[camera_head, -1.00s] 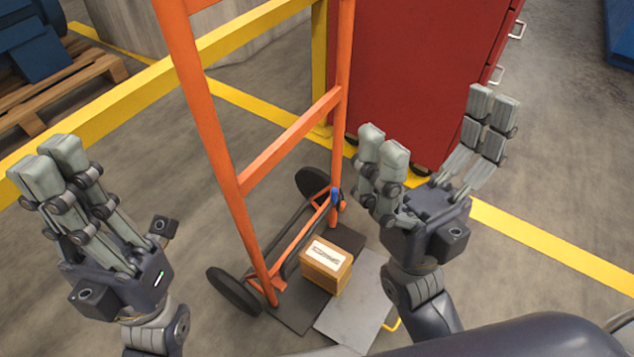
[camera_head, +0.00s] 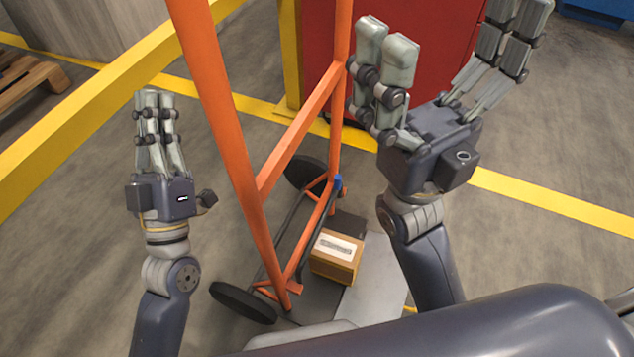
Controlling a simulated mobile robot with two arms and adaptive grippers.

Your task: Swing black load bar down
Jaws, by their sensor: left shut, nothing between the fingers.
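An orange hand truck (camera_head: 219,110) stands upright in the middle. A thin black bar (camera_head: 291,229) runs low across its frame between the wheels; I cannot tell surely whether it is the load bar. A dark plate lies at the foot of the truck, partly hidden by a small cardboard box (camera_head: 335,262) with a white label. My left gripper (camera_head: 152,95) is left of the truck, apart from it, fingers pointing up and together, empty. My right gripper (camera_head: 452,32) is right of the truck, its fingers spread wide and empty, in front of the red cabinet.
Black wheels (camera_head: 243,302) stick out at the truck's base. A yellow rail (camera_head: 88,115) runs behind on the left. A red cabinet (camera_head: 318,50) stands behind the truck. A wooden pallet (camera_head: 30,85) is at the far left. The floor left of the truck is clear.

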